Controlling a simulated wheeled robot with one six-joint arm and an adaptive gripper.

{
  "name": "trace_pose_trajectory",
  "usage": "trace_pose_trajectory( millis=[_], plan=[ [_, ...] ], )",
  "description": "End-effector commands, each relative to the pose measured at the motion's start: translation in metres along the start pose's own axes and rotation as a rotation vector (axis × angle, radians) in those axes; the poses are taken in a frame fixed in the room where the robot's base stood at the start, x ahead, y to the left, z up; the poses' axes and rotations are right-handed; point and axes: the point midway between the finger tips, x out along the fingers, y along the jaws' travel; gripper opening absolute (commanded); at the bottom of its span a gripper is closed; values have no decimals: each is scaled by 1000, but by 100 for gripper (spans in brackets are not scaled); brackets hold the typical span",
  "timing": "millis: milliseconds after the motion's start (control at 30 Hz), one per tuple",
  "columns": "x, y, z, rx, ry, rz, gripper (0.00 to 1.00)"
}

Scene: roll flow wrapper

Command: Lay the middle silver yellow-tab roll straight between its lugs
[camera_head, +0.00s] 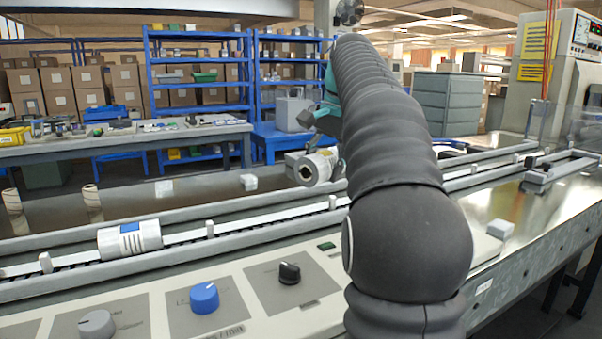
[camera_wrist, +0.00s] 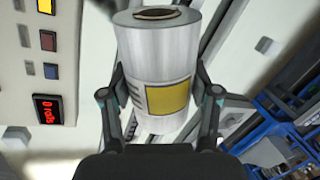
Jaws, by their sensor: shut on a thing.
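A silver roll with a yellow tab (camera_wrist: 150,75) is held between the two fingers of my gripper (camera_wrist: 160,110) in the wrist view. Its yellow tab faces the camera and its open end is at the top of that view. In the head view the silver roll (camera_head: 317,168) is above the infeed track (camera_head: 270,214), tilted, with its hollow end toward the camera. My gripper (camera_head: 335,165) there is mostly hidden by my arm. White lugs (camera_head: 210,229) stand along the track; one lug (camera_head: 332,202) is just below and right of the held roll.
A silver roll with a blue tab (camera_head: 130,239) lies on the track at the left. A control panel with a blue knob (camera_head: 204,298) and a black knob (camera_head: 289,273) fronts the track. Raised rails flank the track.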

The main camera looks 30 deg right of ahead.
Motion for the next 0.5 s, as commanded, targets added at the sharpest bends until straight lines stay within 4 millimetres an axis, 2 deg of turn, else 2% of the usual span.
trace_pose_trajectory(
  millis=[133,233,367,500],
  plan=[
    [-11,7,-5,-2,-1,0,10],
    [-12,2,0,-23,-6,0,10],
    [-7,-18,21,-81,-24,6,10],
    [6,-48,49,-108,-22,26,10]
  ],
)
